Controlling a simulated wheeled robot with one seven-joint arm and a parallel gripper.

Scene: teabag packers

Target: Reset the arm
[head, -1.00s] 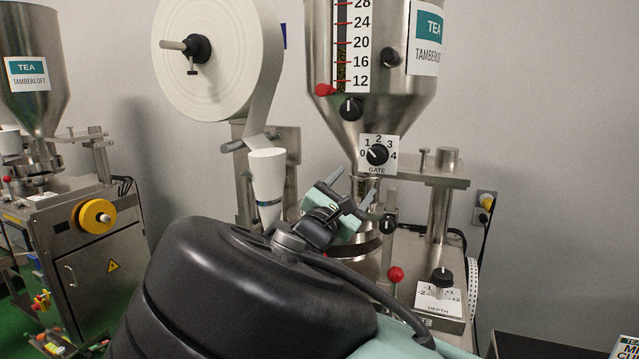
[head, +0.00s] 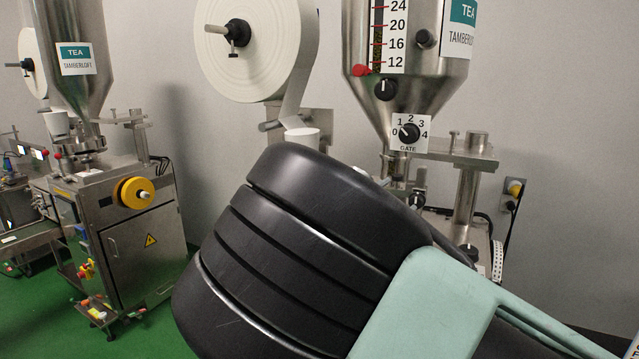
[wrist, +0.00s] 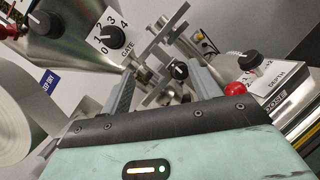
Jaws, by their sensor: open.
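My gripper (wrist: 162,88) shows in the wrist view with its two grey fingers spread apart and nothing between them. It points toward the metal parts of the tea packing machine (head: 405,60), with a black knob (wrist: 180,70) seen beyond the gap between the fingers. In the head view my black and pale green arm fills the lower middle and hides the gripper and the lower part of the machine. The gate knob (head: 409,133) is on its plate under the hopper, with its pointer near 0 to 1.
A large white paper roll (head: 255,45) hangs left of the hopper. A red ball knob (wrist: 235,89) is close to the right finger in the wrist view. A second packing machine (head: 140,235) stands at the left on the green floor (head: 165,338). A wall socket (head: 513,190) is at the right.

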